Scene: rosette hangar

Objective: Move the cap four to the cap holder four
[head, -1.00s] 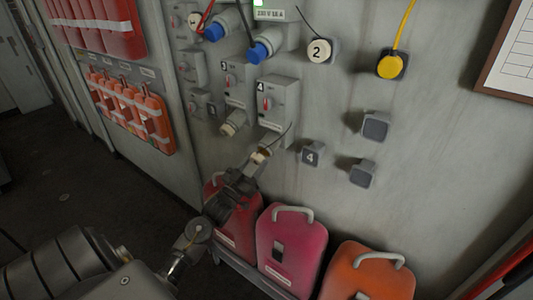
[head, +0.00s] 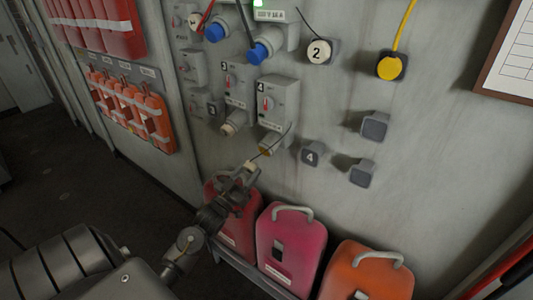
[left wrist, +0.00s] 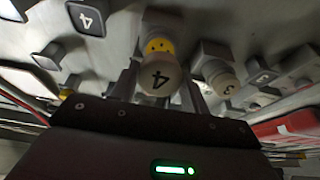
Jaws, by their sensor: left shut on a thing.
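Cap four (head: 250,166) is a round cream cap; its number 4 shows in the left wrist view (left wrist: 160,76). My left gripper (head: 243,172) is shut on it and holds it just below and apart from the socket under box 4 (head: 270,144). The socket's yellow face with dark holes shows in the left wrist view (left wrist: 158,46). A thin dark cord runs to the cap. Cap holder four (head: 311,155), a dark square block marked 4, is on the wall to the right, with nothing on it; it also shows in the left wrist view (left wrist: 88,18). My right gripper is out of view.
Two blank square holders (head: 374,126) are right of holder four. Cap 2 (head: 319,51) and a yellow cap (head: 390,66) sit higher up. Pink and orange cases (head: 290,248) stand below. The wall between socket and holder four is clear.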

